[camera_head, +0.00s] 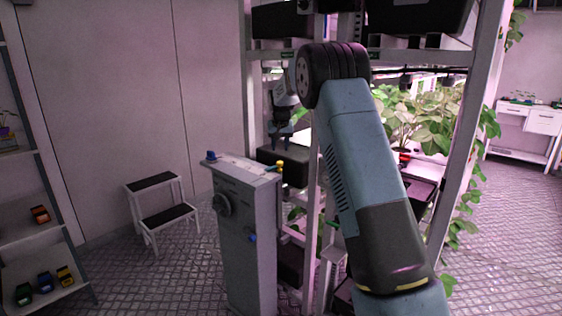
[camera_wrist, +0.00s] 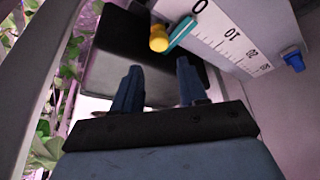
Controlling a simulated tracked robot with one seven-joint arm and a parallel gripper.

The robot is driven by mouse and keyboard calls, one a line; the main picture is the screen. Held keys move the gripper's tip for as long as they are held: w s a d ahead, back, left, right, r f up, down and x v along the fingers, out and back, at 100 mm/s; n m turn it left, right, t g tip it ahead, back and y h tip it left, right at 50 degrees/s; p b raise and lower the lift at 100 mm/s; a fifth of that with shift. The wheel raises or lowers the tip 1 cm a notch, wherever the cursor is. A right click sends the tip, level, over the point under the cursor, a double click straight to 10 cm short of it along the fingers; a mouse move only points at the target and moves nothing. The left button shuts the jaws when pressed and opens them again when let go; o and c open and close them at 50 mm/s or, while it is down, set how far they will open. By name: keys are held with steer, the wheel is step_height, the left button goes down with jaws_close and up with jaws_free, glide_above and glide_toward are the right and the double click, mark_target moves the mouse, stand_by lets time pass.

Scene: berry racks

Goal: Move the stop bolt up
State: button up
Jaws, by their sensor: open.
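A grey cabinet (camera_head: 245,235) stands left of my arm, with a ruler-like scale on its top (camera_wrist: 235,45) in the wrist view. A yellow knob (camera_wrist: 159,38) with a teal bar (camera_wrist: 181,33) sits at the scale's 0 end; the knob also shows in the head view (camera_head: 280,166). A blue knob (camera_wrist: 294,60) sits at the scale's other end. I cannot tell which part is the stop bolt. My gripper (camera_head: 283,138) is open and empty, above and behind the cabinet's yellow-knob end. Its two blue fingers (camera_wrist: 158,75) are apart from the yellow knob.
A black box (camera_head: 280,154) lies behind my gripper in the plant rack. A rack post (camera_head: 313,210) stands close to my arm. A step stool (camera_head: 160,205) is at left.

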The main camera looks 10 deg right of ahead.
mark_target(280, 162)
steer(key=x, duration=0.8)
steer(key=shift+w+f, duration=0.1)
steer(key=shift+f, duration=0.2)
steer(key=shift+c, duration=0.4)
jaws_close()
